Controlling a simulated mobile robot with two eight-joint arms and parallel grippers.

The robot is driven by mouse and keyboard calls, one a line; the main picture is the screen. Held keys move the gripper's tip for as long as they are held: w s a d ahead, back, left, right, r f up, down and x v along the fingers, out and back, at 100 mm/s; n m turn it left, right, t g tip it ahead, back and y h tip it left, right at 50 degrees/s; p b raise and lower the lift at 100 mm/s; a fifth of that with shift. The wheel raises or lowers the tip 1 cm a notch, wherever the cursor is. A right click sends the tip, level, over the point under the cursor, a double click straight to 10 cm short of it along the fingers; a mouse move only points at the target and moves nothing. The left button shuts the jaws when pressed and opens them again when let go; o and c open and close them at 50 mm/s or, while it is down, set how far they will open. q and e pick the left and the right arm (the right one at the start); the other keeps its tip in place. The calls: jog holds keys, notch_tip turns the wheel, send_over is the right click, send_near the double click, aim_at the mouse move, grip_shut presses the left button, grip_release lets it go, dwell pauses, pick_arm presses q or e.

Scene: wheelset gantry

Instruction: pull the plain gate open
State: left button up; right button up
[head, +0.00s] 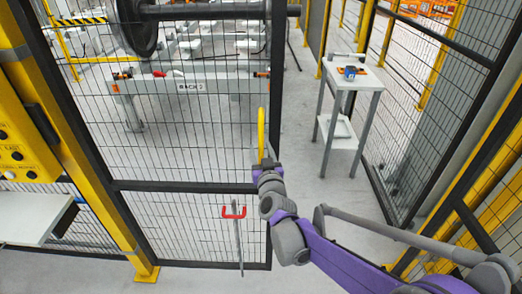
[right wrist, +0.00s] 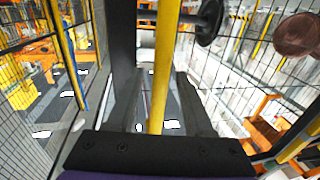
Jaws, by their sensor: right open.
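The plain gate (head: 190,187) is a black-framed wire mesh panel left of centre in the head view. Its yellow upright handle (head: 261,130) is on the free right edge. A gap with bare floor shows to the right of that edge. My right gripper (head: 264,160) is at the handle, and its jaws are largely hidden in the head view. In the right wrist view, the open right gripper (right wrist: 158,76) has one finger on each side of the yellow handle (right wrist: 164,50); I cannot tell whether either touches it. My left gripper is not in view.
A red-handled drop bolt (head: 234,212) hangs low on the gate. A yellow control box (head: 22,140) and white shelf (head: 35,218) stand left. A small white table (head: 355,77) stands beyond the gap. Mesh fence (head: 430,95) borders the right. A wheelset (head: 140,25) sits behind the gate.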

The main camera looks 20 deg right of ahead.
jog(key=shift+c, duration=0.3)
grip_shut()
dwell(1.1)
